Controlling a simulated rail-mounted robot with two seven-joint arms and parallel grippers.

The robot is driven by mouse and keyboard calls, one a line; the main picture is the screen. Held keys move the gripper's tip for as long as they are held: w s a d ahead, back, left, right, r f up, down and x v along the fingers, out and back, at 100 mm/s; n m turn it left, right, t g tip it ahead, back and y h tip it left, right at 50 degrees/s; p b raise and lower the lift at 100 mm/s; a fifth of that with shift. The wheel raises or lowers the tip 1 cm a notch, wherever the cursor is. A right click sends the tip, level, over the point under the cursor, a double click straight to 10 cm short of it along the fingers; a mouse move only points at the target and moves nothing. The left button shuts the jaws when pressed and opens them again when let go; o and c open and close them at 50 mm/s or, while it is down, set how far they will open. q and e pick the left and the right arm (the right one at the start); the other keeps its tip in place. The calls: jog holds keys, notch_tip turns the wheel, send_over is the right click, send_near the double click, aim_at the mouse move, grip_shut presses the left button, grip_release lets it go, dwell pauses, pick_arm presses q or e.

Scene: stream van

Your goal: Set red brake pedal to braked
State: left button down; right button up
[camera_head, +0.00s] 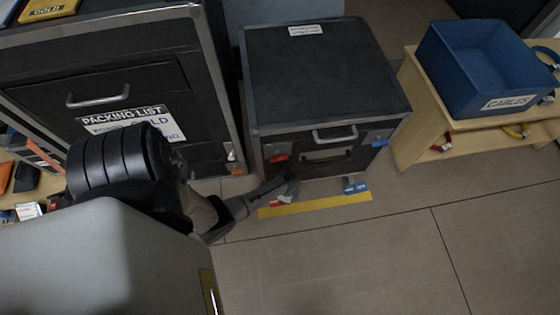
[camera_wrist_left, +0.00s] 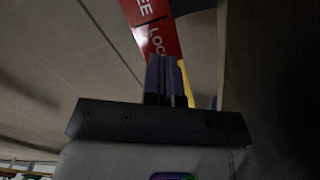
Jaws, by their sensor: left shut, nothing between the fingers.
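A black wheeled case (camera_head: 325,80) stands on the floor with a red tag (camera_head: 279,158) at its front left corner and a blue one (camera_head: 380,143) at its front right. Below the red tag, a red and white piece (camera_head: 282,200) shows at floor level, partly hidden by my left gripper (camera_head: 288,184). In the left wrist view, a red and white label (camera_wrist_left: 155,28) reading "LOC…" and "…EE" lies just beyond the fingertips. My left gripper (camera_wrist_left: 163,60) is shut and empty there, pointing at the label. I cannot tell whether it touches the pedal, or the pedal's position.
A blue and white pedal piece (camera_head: 355,187) sits at the case's right front. A yellow strip (camera_head: 320,205) marks the floor before the case. A dark cabinet (camera_head: 120,80) stands left; a wooden shelf (camera_head: 425,120) with a blue bin (camera_head: 470,65) stands right. The front floor is clear.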

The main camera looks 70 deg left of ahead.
pick_arm(q)
jog(key=shift+f+b, duration=0.35)
jog(key=shift+f, duration=0.15)
dwell(0.4)
jog(key=shift+f+b, duration=0.5)
jog(key=shift+f, duration=0.2)
dwell(0.3)
jog(key=shift+f, duration=0.35)
dwell(0.3)
notch_tip(320, 180, up, 4)
jog(key=p, duration=0.4)
jog(key=shift+f, duration=0.2)
notch_tip(320, 180, up, 4)
jog(key=p, duration=0.4)
jog(key=shift+f, duration=0.25)
